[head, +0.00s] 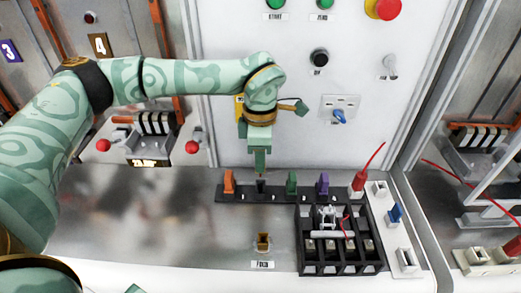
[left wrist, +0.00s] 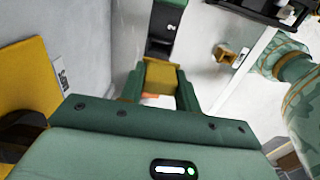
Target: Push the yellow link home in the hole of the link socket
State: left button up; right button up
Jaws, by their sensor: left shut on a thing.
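My left gripper (head: 260,160) points straight down over the black rack on the bench. Its two fingers, which also show in the left wrist view (left wrist: 160,88), are shut on the yellow link (left wrist: 160,75). In the head view the link is hidden or too small to make out. A small brass-coloured socket (head: 263,242) with a dark opening stands on the bench in front of the rack, with a label below it. It also shows in the left wrist view (left wrist: 225,55), apart from the link. I cannot tell if it is the link socket.
The black rack (head: 245,195) holds an orange link (head: 228,181), a green link (head: 291,183) and a purple link (head: 322,184). A black breaker block (head: 310,268) and a red lead (head: 370,165) stand at right. The bench at left is clear.

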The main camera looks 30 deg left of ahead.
pick_arm(q)
notch_tip(320, 180, down, 4)
jog(key=shift+f+b, duration=0.1)
jog(key=shift+b, duration=0.6)
jog(key=shift+p, duration=0.95)
dwell(1.0)
jog(key=shift+f+b, duration=0.65)
jog(key=shift+f, duration=1.1)
jog(key=o, duration=1.1)
notch_tip(320, 180, up, 16)
jog(key=shift+r+p, duration=0.15)
jog(key=shift+p, duration=0.95)
